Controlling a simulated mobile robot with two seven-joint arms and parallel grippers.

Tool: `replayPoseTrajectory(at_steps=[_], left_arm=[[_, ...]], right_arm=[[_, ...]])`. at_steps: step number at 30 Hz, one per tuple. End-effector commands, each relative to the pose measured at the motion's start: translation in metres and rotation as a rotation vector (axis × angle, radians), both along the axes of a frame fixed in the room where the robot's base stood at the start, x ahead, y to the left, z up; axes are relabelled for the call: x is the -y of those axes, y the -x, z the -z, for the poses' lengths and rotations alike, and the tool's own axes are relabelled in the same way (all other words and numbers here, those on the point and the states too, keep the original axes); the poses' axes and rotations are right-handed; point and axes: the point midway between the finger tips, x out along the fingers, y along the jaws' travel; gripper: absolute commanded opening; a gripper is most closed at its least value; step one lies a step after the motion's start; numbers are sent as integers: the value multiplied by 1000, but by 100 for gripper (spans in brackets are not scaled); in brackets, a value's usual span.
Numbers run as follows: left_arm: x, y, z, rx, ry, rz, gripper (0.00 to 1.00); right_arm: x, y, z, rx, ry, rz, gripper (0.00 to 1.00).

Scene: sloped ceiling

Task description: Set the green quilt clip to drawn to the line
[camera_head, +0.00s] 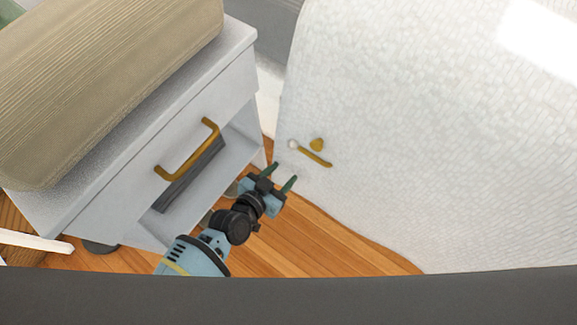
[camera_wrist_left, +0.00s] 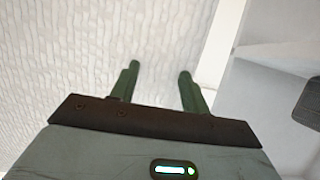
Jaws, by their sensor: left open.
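A white textured quilt (camera_head: 430,130) hangs at the right in the head view and fills the left of the wrist view (camera_wrist_left: 90,50). On its left part is a mustard-yellow bar (camera_head: 315,157) with a pale round knob (camera_head: 293,144) at its left end. A small mustard-yellow piece (camera_head: 317,144) sits just above the bar. I see no clearly green clip on the quilt. My left gripper (camera_head: 284,172) is open and empty, just below and left of the bar. In the wrist view its green fingers (camera_wrist_left: 159,70) are apart, with nothing between them. My right gripper is out of view.
A white nightstand (camera_head: 90,215) with a brass drawer handle (camera_head: 187,162) and an open shelf stands left of my gripper. A beige ribbed cushion-like block (camera_head: 110,85) lies on top. Wooden floor (camera_head: 320,240) shows between nightstand and quilt.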

Motion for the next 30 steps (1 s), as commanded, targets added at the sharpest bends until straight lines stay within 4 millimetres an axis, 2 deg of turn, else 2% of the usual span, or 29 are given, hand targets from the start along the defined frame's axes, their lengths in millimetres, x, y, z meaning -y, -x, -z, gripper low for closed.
replayPoseTrajectory(at_steps=[3,9,19,30], left_arm=[[10,-14,9,-1,2,0,46],[20,-27,15,-1,1,0,46],[21,-29,15,0,0,0,46],[21,-29,15,0,0,0,0]], right_arm=[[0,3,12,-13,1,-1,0],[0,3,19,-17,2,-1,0],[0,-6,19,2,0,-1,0],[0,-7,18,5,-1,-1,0]])
